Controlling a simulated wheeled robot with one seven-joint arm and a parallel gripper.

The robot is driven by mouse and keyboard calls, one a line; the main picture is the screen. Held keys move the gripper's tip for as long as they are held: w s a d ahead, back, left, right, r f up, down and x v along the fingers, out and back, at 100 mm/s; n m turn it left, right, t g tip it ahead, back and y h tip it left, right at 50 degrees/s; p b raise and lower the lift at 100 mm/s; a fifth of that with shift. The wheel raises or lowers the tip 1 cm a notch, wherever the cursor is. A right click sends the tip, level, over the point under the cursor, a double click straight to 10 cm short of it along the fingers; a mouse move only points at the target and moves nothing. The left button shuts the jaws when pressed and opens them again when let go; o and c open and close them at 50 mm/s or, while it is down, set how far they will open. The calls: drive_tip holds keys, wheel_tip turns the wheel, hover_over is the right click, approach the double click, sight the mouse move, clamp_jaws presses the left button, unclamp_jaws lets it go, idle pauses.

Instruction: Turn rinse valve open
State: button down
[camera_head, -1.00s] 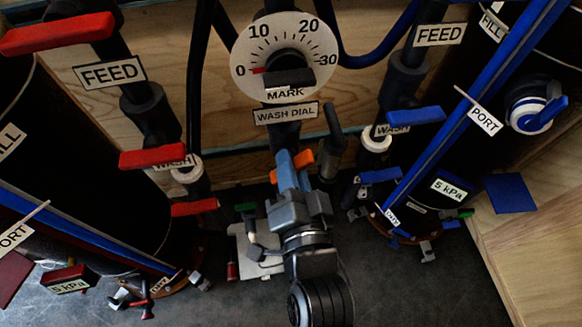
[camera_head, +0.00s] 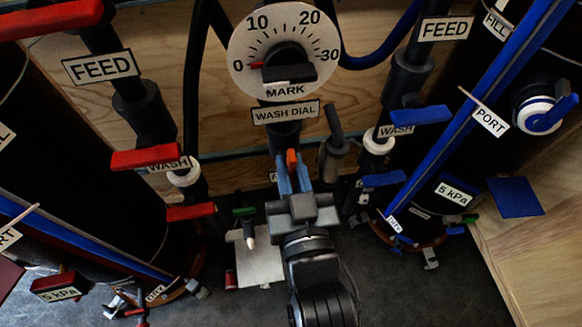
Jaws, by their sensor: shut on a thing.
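The rinse valve's orange handle (camera_head: 291,157) shows below the wash dial in the middle of the view. It now points roughly along my fingers, away from me. My gripper (camera_head: 292,168) has its blue fingers on either side of the handle and is shut on it. The fingers hide most of the handle and the valve body. A small white label just left of the fingers is mostly covered, so I cannot read it.
The round wash dial (camera_head: 245,45) is above, its pointer near 0. Red valve handles (camera_head: 145,158) stand at left, blue ones (camera_head: 420,115) at right. A grey-capped pipe (camera_head: 334,155) rises close to the right of my gripper. A pale plate (camera_head: 262,268) lies on the dark floor.

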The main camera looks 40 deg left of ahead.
drive_tip(key=shift+f+n, duration=0.1)
drive_tip(key=shift+n, duration=0.3)
drive_tip(key=c, duration=1.2)
unclamp_jaws()
drive_tip(key=shift+o, duration=0.2)
drive_tip(key=v, duration=0.8)
drive_tip(key=shift+p, duration=0.4)
